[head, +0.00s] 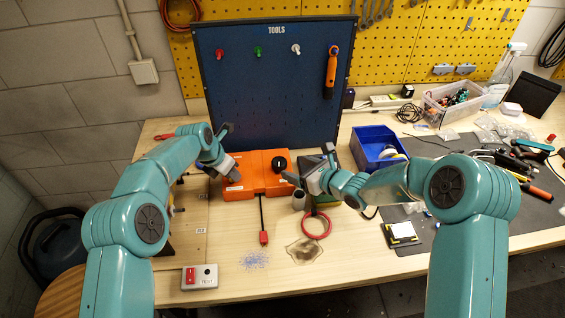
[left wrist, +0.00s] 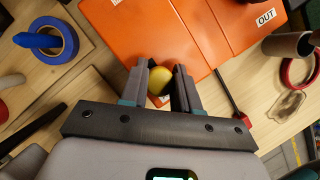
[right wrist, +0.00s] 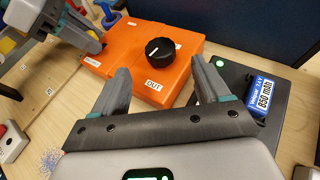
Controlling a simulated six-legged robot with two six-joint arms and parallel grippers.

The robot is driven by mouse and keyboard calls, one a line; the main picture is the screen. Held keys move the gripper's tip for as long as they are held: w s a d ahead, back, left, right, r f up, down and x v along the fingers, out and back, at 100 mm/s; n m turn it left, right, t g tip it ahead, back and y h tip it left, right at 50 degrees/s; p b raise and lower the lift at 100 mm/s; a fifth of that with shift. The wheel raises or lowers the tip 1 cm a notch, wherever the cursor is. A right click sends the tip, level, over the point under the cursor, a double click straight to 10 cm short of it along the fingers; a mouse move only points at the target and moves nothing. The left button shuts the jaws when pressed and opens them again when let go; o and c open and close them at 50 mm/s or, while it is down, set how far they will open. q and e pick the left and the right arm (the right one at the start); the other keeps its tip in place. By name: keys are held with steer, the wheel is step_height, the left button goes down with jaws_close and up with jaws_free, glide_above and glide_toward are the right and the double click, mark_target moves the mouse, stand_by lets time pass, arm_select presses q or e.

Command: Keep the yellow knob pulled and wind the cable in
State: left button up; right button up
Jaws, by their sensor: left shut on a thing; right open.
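The orange box (head: 240,190) stands on the bench in front of the tool panel. The yellow knob (left wrist: 159,80) is at its edge, between the fingers of my left gripper (left wrist: 160,85), which is shut on it; how far it is pulled out I cannot tell. A black dial (right wrist: 159,50) with a white mark sits on top of the box. My right gripper (right wrist: 160,75) is open and empty, with the dial beyond its fingertips. The dark cable (head: 262,212) runs from the box's front toward me, ending in a red plug (head: 264,238) on the bench.
A TEST switch box (head: 199,277) is at the front left. A battery-labelled blue block (right wrist: 263,94) and a blue bin (head: 375,150) are to the right.

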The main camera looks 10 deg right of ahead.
mark_target(280, 162)
steer(key=x, duration=0.7)
steer(key=shift+w+a, duration=0.15)
steer(key=shift+w, duration=0.1)
steer(key=c, duration=1)
steer(key=shift+a, duration=0.1)
